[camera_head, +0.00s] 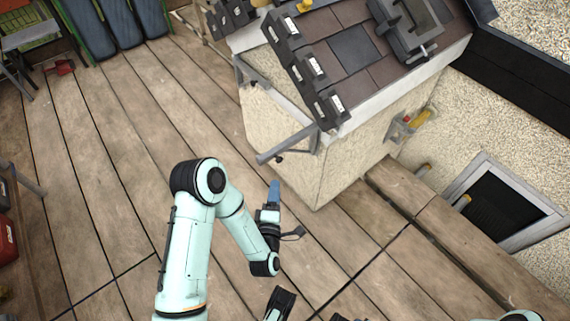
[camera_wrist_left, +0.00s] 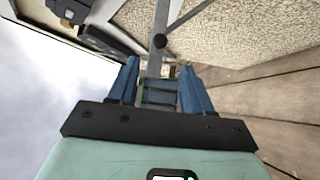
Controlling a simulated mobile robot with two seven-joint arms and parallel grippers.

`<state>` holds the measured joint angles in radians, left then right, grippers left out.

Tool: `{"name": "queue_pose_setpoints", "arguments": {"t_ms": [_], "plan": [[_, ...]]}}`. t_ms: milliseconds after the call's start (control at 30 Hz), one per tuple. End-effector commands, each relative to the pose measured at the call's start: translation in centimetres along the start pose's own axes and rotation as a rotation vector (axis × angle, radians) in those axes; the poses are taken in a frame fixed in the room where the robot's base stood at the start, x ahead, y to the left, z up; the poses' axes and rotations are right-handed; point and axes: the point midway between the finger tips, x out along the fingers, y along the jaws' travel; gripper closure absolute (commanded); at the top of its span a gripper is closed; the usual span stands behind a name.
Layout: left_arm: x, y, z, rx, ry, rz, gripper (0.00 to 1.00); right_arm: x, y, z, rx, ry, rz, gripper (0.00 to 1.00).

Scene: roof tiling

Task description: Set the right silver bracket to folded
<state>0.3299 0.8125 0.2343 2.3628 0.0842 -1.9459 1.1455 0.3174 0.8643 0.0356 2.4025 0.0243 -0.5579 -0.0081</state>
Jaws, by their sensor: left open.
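The right silver bracket (camera_head: 290,143) sits at the near lower corner of the small tiled roof. Its bar sticks out from the wall to the left, so it looks unfolded. In the left wrist view the silver bar (camera_wrist_left: 160,22) with a dark round knob lies ahead of the fingers, roughly in line with the gap between them. My left gripper (camera_head: 274,190) has blue fingers and is just below the bracket in the head view. It is open and empty in the left wrist view (camera_wrist_left: 159,82). Contact with the bracket cannot be told. My right gripper is not clearly visible.
Another silver bracket (camera_head: 239,72) is farther back on the same wall. Dark holders (camera_head: 312,66) line the roof edge above. The pebbled wall (camera_head: 285,135) stands close to the left gripper. Wooden decking (camera_head: 130,130) is open to the left.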

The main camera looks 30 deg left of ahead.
Motion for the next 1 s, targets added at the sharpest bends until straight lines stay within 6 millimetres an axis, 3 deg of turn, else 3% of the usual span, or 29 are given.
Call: {"name": "queue_pose_setpoints", "arguments": {"t_ms": [500, 700, 1000], "plan": [[10.0, 0.0, 0.0, 0.004, 0.000, 0.002, 0.51, 1.4, 0.5, -1.9, 0.004, 0.055, 0.004, 0.51], [12.1, -0.1, 0.0, 0.004, -0.001, -0.002, 0.51, 1.7, 0.7, -2.5, 0.005, 0.072, 0.005, 0.51], [12.5, 0.0, 0.0, 0.004, -0.002, -0.003, 0.51, 1.8, 0.7, -2.6, 0.006, 0.077, 0.005, 0.51]]}}
